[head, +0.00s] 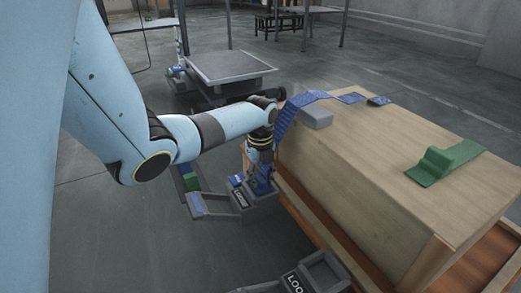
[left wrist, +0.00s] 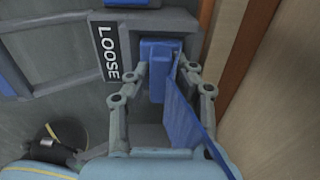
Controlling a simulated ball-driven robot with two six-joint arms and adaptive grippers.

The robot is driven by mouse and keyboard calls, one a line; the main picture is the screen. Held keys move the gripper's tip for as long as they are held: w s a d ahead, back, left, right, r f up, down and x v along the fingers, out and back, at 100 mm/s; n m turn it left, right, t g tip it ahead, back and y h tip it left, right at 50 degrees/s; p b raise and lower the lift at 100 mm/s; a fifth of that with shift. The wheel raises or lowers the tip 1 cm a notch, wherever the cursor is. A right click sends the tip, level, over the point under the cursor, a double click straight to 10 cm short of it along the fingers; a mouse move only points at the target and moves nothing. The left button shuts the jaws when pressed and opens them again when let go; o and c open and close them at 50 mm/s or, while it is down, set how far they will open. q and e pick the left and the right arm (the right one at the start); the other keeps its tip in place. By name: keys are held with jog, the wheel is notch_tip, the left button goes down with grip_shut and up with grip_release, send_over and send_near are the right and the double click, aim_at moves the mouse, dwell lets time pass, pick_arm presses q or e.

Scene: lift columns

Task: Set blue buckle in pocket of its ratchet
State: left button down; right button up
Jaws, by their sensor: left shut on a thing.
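My left gripper (head: 262,166) is shut on the blue buckle (head: 262,185), low beside the near-left side of the wooden crate. In the left wrist view the buckle (left wrist: 154,78) sits between the fingertips (left wrist: 164,76). It is over or at the grey ratchet (left wrist: 185,22), right beside the black LOOSE label (left wrist: 108,52). I cannot tell whether it is seated in the pocket. The blue strap (left wrist: 188,112) hangs from the buckle and runs up to the crate edge (head: 290,112). The ratchet (head: 240,200) also shows in the head view. My right gripper is not in view.
The wooden crate (head: 355,165) fills the right side, close to the gripper. A grey corner block (head: 316,118) and a green strap piece (head: 440,163) lie on it. A second ratchet (head: 318,275) stands at the bottom. A grey platform cart (head: 228,68) stands behind.

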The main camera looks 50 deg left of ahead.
pick_arm(q)
jog(key=c, duration=1.1)
grip_release()
notch_tip(320, 180, up, 12)
